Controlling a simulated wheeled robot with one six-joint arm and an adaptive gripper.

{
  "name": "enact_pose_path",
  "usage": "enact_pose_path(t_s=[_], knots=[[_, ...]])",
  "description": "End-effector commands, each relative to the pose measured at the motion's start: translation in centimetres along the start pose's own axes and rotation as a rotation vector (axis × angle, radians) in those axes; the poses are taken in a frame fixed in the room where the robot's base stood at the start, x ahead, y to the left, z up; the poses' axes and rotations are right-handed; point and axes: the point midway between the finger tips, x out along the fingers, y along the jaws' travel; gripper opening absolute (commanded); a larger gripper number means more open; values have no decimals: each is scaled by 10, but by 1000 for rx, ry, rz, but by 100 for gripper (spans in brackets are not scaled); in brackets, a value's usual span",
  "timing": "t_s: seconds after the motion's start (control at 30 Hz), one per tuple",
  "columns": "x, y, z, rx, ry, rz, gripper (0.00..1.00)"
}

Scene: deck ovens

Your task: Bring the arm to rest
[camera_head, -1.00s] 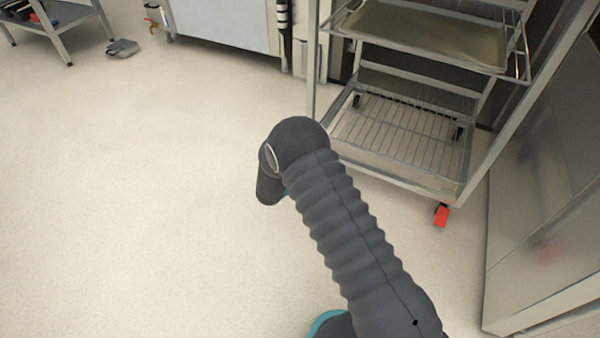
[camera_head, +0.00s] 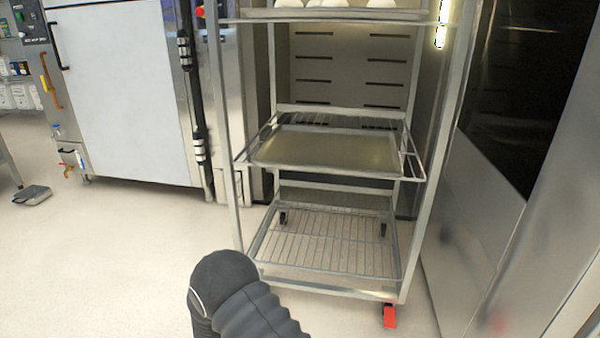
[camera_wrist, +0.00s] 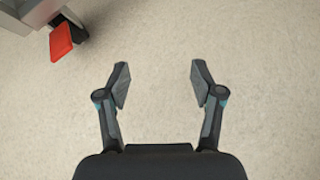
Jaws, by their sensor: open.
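My gripper (camera_wrist: 157,84) is open and empty in the wrist view, its two fingers apart above bare pale floor. The rack's red caster piece (camera_wrist: 61,40) shows at the upper left of that view, apart from the fingers. In the head view my dark, ribbed arm shows at the bottom, in front of the rack. The gripper itself is out of the head view.
A metal rack (camera_head: 236,205) stands ahead with a tray (camera_head: 325,150) on a middle shelf and pale pieces (camera_head: 335,2) on an upper one. A steel cabinet (camera_head: 120,90) stands left, a dark-glass oven (camera_head: 520,90) right.

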Motion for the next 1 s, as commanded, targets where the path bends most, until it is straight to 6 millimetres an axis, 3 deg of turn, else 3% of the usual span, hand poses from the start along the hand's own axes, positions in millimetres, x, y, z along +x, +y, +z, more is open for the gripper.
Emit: enact_pose_path(t_s=[0.5,1.0], knots=[[-106,-116,149,763,84,-461,67],[-220,-203,255,1426,209,-742,67]])
